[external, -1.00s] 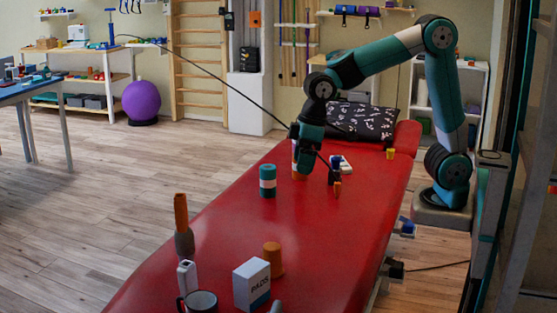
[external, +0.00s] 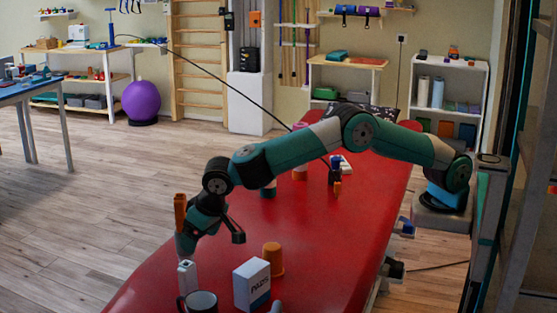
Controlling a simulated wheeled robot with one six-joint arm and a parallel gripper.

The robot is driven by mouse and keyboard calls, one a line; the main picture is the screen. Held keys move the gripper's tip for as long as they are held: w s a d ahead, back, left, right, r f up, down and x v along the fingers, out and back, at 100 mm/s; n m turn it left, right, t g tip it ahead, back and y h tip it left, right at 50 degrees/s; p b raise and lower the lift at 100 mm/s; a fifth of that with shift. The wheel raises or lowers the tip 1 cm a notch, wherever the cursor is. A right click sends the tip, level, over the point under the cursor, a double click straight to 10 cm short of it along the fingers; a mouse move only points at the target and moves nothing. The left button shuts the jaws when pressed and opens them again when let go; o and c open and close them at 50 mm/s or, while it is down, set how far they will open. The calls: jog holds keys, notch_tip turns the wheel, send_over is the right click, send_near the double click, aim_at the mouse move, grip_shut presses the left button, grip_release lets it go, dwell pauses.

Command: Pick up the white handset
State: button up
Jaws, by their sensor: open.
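A small white upright object (external: 187,277), which looks like the white handset, stands near the left edge of the red treatment table (external: 330,235). My gripper (external: 187,254) is open, pointing down just above and behind it; its fingertips are small and dark, and I cannot make out any contact.
A dark mug (external: 199,302), a white and blue box (external: 252,284) and an orange cup (external: 273,259) stand close by.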

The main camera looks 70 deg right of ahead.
send_over(186, 266)
jog(key=s, duration=0.3)
notch_tip(186, 266, down, 5)
jog(key=shift+w+f, duration=0.1)
jog(key=shift+f, duration=0.05)
jog(key=shift+w+p+x, duration=0.1)
jog(key=shift+p+x, duration=0.2)
jog(key=shift+x, duration=0.95)
jog(key=shift+w+p+x, duration=0.15)
jog(key=shift+p+x, duration=0.15)
jog(key=shift+x, duration=0.95)
jog(key=shift+a, duration=0.1)
jog(key=c, duration=1.3)
notch_tip(186, 266, up, 8)
jog(key=shift+a+r+p, duration=0.1)
jog(key=shift+p, duration=0.2)
notch_tip(186, 266, up, 12)
jog(key=p, duration=1)
jog(key=shift+p, duration=0.35)
